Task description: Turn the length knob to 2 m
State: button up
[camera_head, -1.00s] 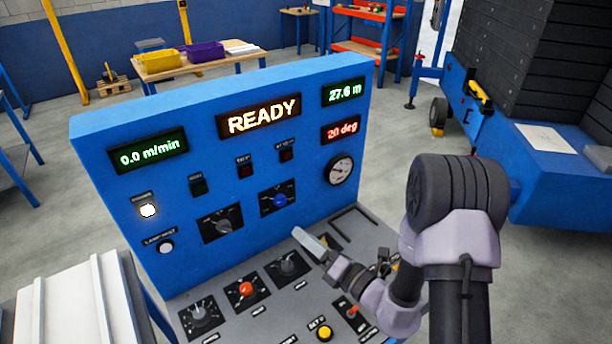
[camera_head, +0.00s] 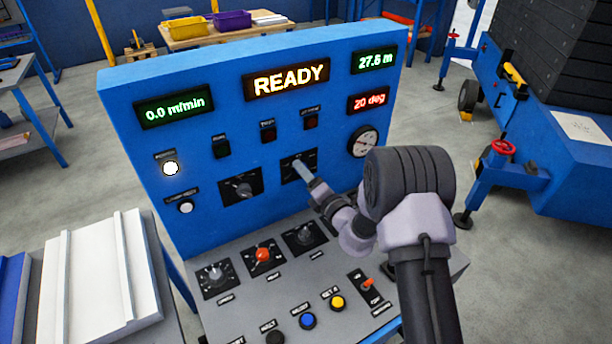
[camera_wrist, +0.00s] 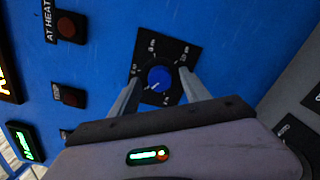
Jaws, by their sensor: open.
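The blue knob (camera_wrist: 160,78) sits on a black dial plate with small white marks, on the upright blue panel. Its pale pointer line seems to aim to the lower left in the wrist view; the dial labels are too blurred to read surely. My gripper (camera_wrist: 160,84) is open, with one finger on each side of the knob; whether either touches it I cannot tell. In the head view my gripper (camera_head: 302,171) is in front of the same dial plate (camera_head: 291,161) and hides the knob.
A grey-knobbed dial (camera_head: 242,188) is left of it on the panel. Below, the sloping desk (camera_head: 238,308) carries a red knob (camera_head: 263,255), other dials and buttons. The displays read READY (camera_head: 287,80), 0.0 m/min, 27.6 m and 20 deg.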

grip_shut()
jog(key=shift+n, duration=0.3)
jog(key=n+b, duration=0.3)
jog(key=n, duration=0.8)
dwell(0.4)
jog(key=shift+n, duration=0.3)
grip_release()
